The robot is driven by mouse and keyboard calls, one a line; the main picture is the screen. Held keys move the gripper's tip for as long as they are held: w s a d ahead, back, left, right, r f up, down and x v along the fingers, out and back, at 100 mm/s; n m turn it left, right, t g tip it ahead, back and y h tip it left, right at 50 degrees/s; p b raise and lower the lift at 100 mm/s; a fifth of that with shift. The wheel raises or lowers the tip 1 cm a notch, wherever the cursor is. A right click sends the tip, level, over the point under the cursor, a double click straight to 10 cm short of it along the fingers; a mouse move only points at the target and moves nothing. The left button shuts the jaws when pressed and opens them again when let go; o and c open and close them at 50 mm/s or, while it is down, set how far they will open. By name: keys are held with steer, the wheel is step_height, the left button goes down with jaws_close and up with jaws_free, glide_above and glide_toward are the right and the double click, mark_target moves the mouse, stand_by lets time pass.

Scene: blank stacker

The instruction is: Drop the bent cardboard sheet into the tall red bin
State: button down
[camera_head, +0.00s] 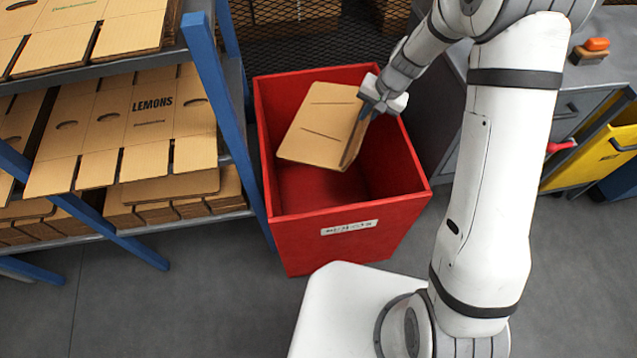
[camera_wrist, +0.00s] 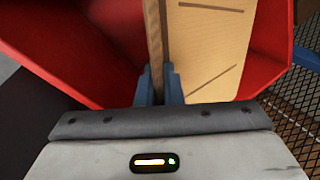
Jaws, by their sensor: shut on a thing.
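The bent cardboard sheet (camera_head: 318,127) is tan with dark slits and a folded edge on its right. My gripper (camera_head: 370,98) is shut on that edge and holds the sheet tilted over the opening of the tall red bin (camera_head: 335,232). In the wrist view the blue fingers (camera_wrist: 159,84) pinch the edge of the sheet (camera_wrist: 205,45), with the red bin walls (camera_wrist: 85,60) on both sides. The bin has a white label on its front and looks empty where its inside shows. The sheet hides part of the bin's inside.
A blue-framed shelf (camera_head: 222,110) with stacked flat cardboard blanks (camera_head: 175,120) stands close to the bin's left. Black mesh (camera_head: 300,40) is behind the bin. The floor (camera_head: 190,300) in front is clear.

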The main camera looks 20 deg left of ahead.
step_height(320, 180, down, 2)
steer(key=shift+f+b, duration=0.25)
steer(key=shift+b, duration=0.25)
steer(key=c, duration=1.5)
jaws_free()
steer(key=shift+s, duration=0.1)
steer(key=p+v, duration=0.1)
steer(key=v, duration=0.7)
